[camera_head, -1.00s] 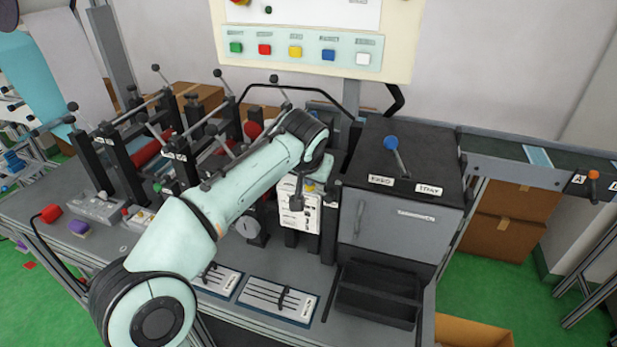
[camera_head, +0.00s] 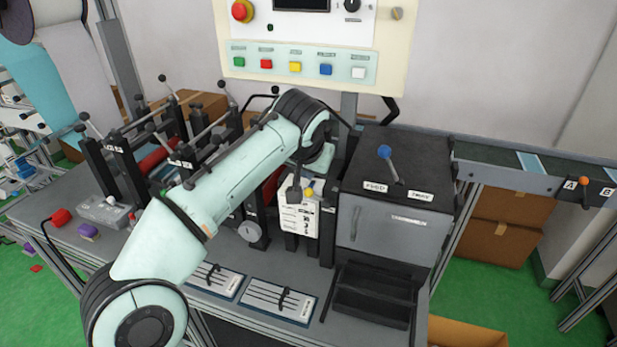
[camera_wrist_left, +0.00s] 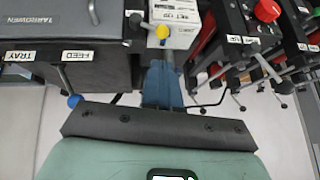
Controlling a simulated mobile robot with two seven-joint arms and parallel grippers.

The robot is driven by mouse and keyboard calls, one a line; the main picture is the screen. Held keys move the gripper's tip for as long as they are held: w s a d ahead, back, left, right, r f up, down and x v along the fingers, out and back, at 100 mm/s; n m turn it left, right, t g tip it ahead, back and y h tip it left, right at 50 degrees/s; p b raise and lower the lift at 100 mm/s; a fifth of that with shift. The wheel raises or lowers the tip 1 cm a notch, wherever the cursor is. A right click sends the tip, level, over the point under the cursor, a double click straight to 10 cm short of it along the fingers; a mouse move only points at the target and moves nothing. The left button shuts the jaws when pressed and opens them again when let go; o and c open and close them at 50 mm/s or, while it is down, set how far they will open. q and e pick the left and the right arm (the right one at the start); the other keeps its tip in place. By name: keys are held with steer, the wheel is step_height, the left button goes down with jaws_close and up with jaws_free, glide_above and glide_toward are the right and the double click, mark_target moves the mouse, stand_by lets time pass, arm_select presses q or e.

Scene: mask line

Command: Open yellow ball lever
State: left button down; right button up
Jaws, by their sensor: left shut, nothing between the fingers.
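The yellow ball lever (camera_head: 310,192) shows as a small yellow knob above the white labelled panel, left of the dark feed box. It also shows in the left wrist view as a yellow ball (camera_wrist_left: 162,32) near the top centre. My left gripper (camera_head: 294,195) is shut and empty, pointing down just left of the yellow ball in the head view. The lever's shaft is mostly hidden. My right gripper is not in view.
The dark box (camera_head: 396,215) with a blue ball lever (camera_head: 385,151) stands right of the gripper. Rollers and black-knobbed levers (camera_head: 188,150) crowd the left. A control panel (camera_head: 300,62) with coloured buttons hangs behind. Slotted plates (camera_head: 278,300) lie in front.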

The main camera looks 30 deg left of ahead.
arm_select(q)
steer(key=v, duration=0.5)
steer(key=shift+s+a, duration=0.1)
steer(key=shift+a, duration=0.1)
stand_by(0.3)
